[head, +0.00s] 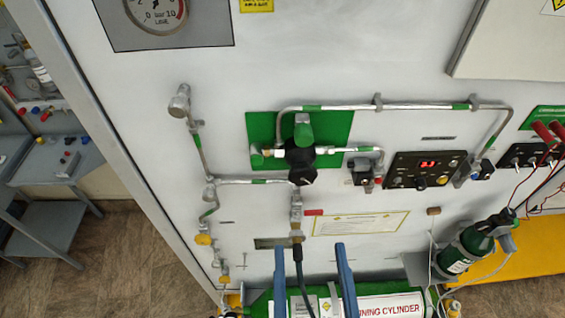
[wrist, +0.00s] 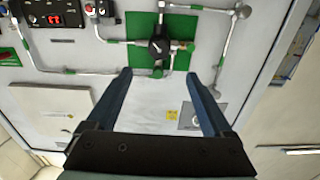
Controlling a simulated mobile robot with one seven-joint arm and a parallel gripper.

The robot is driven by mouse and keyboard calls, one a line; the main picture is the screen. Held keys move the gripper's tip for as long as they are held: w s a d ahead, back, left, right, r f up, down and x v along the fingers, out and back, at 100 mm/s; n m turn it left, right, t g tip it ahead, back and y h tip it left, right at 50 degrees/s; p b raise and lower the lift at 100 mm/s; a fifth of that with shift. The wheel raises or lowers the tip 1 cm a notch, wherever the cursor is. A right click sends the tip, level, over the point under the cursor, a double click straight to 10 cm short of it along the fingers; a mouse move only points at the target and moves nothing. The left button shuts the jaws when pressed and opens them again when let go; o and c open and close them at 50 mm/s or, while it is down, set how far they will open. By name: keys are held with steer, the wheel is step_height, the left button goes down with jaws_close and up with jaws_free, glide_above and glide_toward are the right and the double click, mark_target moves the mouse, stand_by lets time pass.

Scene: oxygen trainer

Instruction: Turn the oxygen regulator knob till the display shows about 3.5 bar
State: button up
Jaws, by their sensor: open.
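The regulator (head: 300,157) sits on a green backing plate (head: 340,125) on the upright white panel. It has a black knob (head: 302,176) at its lower end and a green part on top. In the wrist view the black knob (wrist: 158,46) shows a white pointer mark. The display (head: 427,163) on a black control box has red digits too small to read; it also shows in the wrist view (wrist: 54,19). My gripper (head: 310,246) is open and empty, below the knob in the head view. In the wrist view its blue fingers (wrist: 160,75) point towards the regulator, apart from the knob.
Metal pipes (head: 400,106) run around the regulator, with a valve line (head: 209,195) to its left. A dial gauge (head: 157,12) is at the upper left. A green cylinder (head: 385,304) lies low in front. Red plugs (head: 545,133) with cables are at right.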

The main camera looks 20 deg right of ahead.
mark_target(303, 179)
steer(key=x, duration=1.1)
steer(key=shift+w+d, duration=0.2)
steer(key=shift+w, duration=0.1)
steer(key=shift+w+d+p, duration=0.15)
steer(key=shift+w+p, duration=0.15)
steer(key=shift+w, duration=0.25)
steer(key=shift+c, duration=0.2)
jaws_close()
steer(key=shift+f+m, duration=0.1)
steer(key=shift+m, duration=0.7)
steer(key=shift+o, duration=0.2)
jaws_free()
